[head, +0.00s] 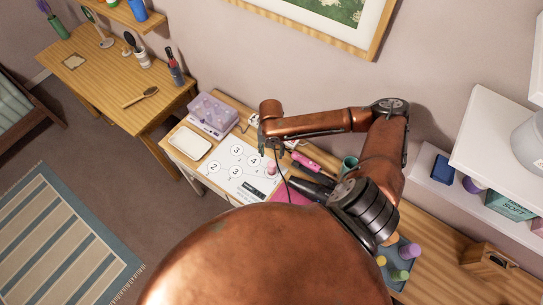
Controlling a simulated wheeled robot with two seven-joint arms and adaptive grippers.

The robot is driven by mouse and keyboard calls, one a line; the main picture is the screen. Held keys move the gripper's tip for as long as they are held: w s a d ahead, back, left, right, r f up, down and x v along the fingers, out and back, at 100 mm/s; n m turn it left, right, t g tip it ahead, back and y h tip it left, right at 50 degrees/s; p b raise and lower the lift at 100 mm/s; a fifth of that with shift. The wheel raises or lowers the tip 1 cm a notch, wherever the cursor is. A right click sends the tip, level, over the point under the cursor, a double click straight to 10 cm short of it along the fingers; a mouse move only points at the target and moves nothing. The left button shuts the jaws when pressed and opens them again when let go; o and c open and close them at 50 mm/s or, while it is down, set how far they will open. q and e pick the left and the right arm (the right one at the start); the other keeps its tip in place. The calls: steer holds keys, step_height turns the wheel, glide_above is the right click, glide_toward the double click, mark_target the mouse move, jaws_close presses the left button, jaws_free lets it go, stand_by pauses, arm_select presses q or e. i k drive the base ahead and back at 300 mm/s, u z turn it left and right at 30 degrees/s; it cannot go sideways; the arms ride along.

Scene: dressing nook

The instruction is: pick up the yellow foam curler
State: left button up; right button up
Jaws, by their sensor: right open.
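The yellow foam curler (381,261) is at the lower right, at the left edge of a blue-grey tray (413,238) on the wooden desk, partly hidden by my copper arm and body. A green curler (399,275) and a purple curler (410,251) are beside it. My right gripper (296,188) is dark and points left over the pink mat, to the upper left of the yellow curler and apart from it. It is open, with nothing seen between its fingers.
A white sheet with numbered circles (237,170), a purple box (212,114), a white dish (189,143), a pink styling tool (306,161) and a teal cup (349,163) are on the desk. A wooden box (487,257) stands right. White shelves (500,130) overhang the right side.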

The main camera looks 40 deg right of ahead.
mark_target(381, 260)
steer(key=k, duration=1)
